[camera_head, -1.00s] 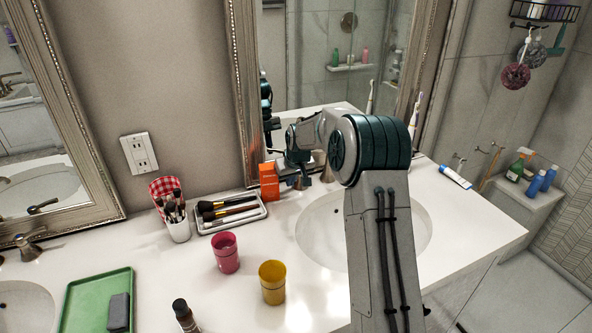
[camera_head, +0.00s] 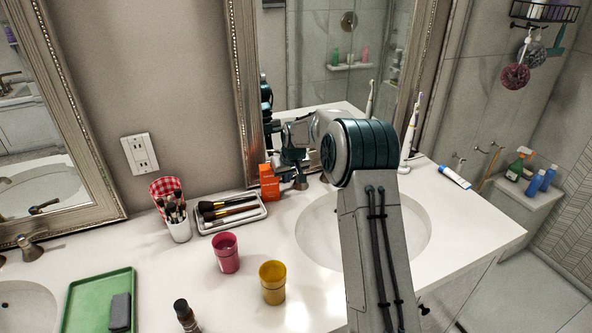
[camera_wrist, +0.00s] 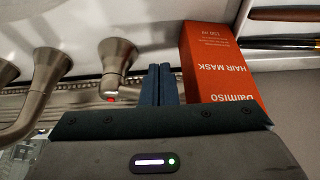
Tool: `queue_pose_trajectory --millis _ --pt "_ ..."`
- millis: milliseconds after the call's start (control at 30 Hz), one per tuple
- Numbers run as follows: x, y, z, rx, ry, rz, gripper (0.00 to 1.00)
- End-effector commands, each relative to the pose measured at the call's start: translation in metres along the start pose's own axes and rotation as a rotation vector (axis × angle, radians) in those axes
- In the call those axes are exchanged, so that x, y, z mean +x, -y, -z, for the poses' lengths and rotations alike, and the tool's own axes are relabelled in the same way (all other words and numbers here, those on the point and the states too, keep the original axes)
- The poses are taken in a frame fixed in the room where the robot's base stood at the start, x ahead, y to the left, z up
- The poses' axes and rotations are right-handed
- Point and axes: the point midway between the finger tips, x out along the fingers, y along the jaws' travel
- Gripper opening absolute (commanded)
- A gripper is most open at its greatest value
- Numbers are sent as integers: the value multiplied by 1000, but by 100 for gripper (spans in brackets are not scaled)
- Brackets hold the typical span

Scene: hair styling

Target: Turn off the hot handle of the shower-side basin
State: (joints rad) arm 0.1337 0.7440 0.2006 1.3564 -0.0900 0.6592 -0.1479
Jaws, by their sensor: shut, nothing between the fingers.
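The shower-side basin (camera_head: 400,245) is the right-hand sink in the white counter. Its hot handle (camera_wrist: 118,62), a brushed-metal lever with a red dot, is at upper centre-left in the wrist view; it also shows beside the orange box in the head view (camera_head: 300,183). The faucet spout (camera_wrist: 45,88) is left of it. My gripper (camera_wrist: 160,72) has its dark fingers together and empty, between the handle and the orange hair mask box (camera_wrist: 212,62). The fingers are just right of the lever in that view; I cannot tell whether they touch it.
The orange box (camera_head: 269,185) stands close to my gripper. A brush tray (camera_head: 232,223), a pink cup (camera_head: 226,254) and a yellow cup (camera_head: 272,284) are to the left of the basin. An electric toothbrush (camera_head: 409,138) and a tube (camera_head: 454,177) are to the right.

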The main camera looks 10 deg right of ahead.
Motion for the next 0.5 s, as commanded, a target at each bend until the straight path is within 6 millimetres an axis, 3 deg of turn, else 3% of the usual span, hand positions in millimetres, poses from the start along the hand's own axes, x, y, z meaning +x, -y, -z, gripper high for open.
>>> queue_pose_trajectory --millis 267,500 --pt "3 3 9 -1 0 1 0" --pt "2 2 0 0 0 0 0"
